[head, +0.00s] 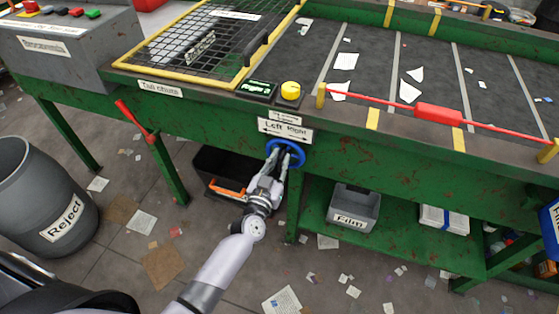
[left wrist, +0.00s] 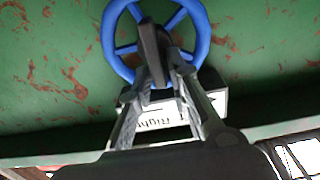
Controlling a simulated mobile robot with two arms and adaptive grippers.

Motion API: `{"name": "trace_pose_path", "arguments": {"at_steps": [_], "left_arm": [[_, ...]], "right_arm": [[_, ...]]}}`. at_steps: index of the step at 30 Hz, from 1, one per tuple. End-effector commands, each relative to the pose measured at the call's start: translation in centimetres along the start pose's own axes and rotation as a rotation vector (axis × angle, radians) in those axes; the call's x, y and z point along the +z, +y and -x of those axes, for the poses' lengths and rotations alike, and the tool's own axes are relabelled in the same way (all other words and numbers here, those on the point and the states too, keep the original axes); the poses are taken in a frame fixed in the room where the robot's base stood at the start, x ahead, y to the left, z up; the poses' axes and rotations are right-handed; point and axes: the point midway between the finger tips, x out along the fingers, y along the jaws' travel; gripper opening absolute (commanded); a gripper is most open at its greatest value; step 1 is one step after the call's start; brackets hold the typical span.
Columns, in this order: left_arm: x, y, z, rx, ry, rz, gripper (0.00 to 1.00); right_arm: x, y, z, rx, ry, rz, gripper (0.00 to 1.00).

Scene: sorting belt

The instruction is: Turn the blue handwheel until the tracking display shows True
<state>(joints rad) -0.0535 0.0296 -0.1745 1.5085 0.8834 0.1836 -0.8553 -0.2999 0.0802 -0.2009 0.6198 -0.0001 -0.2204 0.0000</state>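The blue handwheel (head: 301,150) is on the green front side of the belt frame, below a white "Left Right" sign (head: 285,131). My left gripper (head: 281,150) is at the wheel, its fingers over the wheel's left part. In the left wrist view the spoked wheel (left wrist: 202,35) is close, and the fingers (left wrist: 162,45) reach across its rim towards the hub. Whether they grip it or only straddle it is unclear. A small dark display with green characters (head: 257,89) sits on the frame's edge above; its text is too small to read. My right gripper is out of view.
A yellow button (head: 291,89) is beside the display. A red lever (head: 137,120) sticks out at left; a red pull-bar (head: 438,113) crosses above the belt.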

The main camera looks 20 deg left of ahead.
Motion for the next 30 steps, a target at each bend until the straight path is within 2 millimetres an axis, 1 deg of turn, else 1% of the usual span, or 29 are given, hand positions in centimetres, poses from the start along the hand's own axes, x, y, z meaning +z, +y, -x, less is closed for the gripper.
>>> {"name": "trace_pose_path", "arguments": {"at_steps": [1, 6, 7, 22, 26, 30], "left_arm": [[0.0, 0.0, 0.01, 0.0, 0.0, 0.0, 0.12], [0.0, -0.01, 0.02, 0.0, 0.0, 0.0, 0.01], [0.01, -0.01, 0.02, 0.0, 0.0, 0.0, 0.0], [0.01, -0.07, 0.03, 0.0, 0.0, 0.025, 0.0], [0.01, -0.2, 0.02, 0.0, 0.0, 0.076, 0.0], [0.04, -0.41, 0.02, 0.0, 0.0, 0.165, 0.0]], "right_arm": [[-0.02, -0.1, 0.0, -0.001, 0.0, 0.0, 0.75], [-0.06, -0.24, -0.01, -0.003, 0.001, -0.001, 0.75], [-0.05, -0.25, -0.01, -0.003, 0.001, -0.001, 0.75], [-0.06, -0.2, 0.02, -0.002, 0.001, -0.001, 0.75], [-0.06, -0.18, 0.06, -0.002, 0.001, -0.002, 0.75], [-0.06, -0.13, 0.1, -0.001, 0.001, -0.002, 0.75]]}}
